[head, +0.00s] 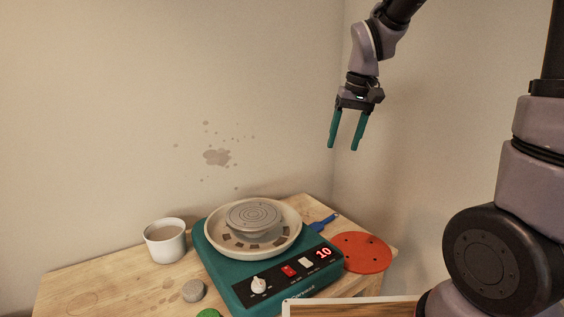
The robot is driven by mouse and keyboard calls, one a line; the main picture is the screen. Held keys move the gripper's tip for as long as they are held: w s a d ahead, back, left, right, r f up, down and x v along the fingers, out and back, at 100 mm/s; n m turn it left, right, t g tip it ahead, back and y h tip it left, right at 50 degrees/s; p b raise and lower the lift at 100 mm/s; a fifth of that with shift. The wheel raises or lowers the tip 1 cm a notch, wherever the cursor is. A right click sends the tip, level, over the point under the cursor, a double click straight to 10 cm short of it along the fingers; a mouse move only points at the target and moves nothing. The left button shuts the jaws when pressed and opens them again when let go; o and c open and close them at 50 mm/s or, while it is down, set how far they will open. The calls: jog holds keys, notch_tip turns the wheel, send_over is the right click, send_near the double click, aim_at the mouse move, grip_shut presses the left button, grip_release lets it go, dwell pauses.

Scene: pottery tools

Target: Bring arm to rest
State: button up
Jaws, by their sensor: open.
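My gripper (344,148) hangs in the air at the upper right, above and behind the worktable (75,287). Its two green fingers point down and stand apart, with nothing between them. It is well clear of the pottery wheel (222,256), a green machine with a pale basin and a grey ringed disc (253,214). My arm comes in from the top of the picture.
A white cup (166,242) stands left of the wheel. A small grey lump (194,291) and a green item (209,313) lie in front. An orange-red disc (366,253) and a blue-handled tool (324,222) lie to the right. Walls stand behind and right.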

jog(key=s+d+r+m+t, duration=0.5)
jog(key=s+d+r, duration=0.4)
jog(key=s, duration=0.4)
jog(key=shift+d+r, duration=0.25)
jog(key=shift+r, duration=0.5)
